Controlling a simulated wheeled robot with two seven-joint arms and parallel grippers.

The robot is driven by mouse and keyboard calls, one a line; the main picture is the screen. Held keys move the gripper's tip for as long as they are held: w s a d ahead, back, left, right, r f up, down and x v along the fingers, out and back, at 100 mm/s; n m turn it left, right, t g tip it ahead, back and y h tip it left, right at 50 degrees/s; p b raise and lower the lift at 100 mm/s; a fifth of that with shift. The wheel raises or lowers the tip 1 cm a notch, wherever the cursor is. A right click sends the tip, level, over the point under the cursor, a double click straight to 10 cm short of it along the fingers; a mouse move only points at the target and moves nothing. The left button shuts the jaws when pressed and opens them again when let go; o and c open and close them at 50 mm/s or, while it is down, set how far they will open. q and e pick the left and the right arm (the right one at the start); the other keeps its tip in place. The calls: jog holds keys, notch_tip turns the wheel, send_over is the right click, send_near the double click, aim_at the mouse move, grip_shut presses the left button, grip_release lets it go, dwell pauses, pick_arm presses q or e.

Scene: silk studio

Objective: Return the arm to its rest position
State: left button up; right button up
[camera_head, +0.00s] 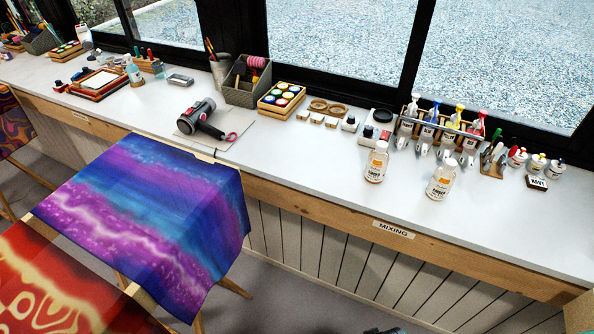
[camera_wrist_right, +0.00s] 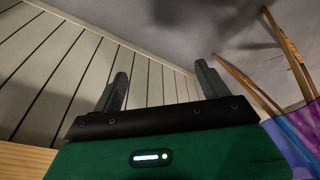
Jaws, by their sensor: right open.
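My right gripper (camera_wrist_right: 161,72) shows in the right wrist view. Its two dark fingers stand apart with nothing between them. Beyond the fingers are pale plank panelling (camera_wrist_right: 150,65) and the grey floor (camera_wrist_right: 190,25). A small dark and teal shape at the bottom edge of the head view may be part of my right arm; I cannot tell. My left gripper is in neither view.
A long white worktop (camera_head: 310,165) runs under the windows. Two bottles (camera_head: 376,162) (camera_head: 440,180) stand near its front edge by the MIXING label (camera_head: 393,229). A hair dryer (camera_head: 205,120) lies further left. Purple-blue silk (camera_head: 150,210) is stretched in front of the worktop.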

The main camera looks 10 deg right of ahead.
jog(key=s+f, duration=0.4)
jog(key=f, duration=0.9)
jog(key=s+d+f+g, duration=0.1)
jog(key=s+d+f, duration=0.1)
jog(key=s+f, duration=0.6)
jog(key=s+d+f, duration=0.2)
jog(key=s+f, duration=0.6)
jog(key=s, duration=0.1)
jog(key=shift+s+f+g, duration=0.25)
jog(key=shift+s+g, duration=0.1)
jog(key=shift+g, duration=0.05)
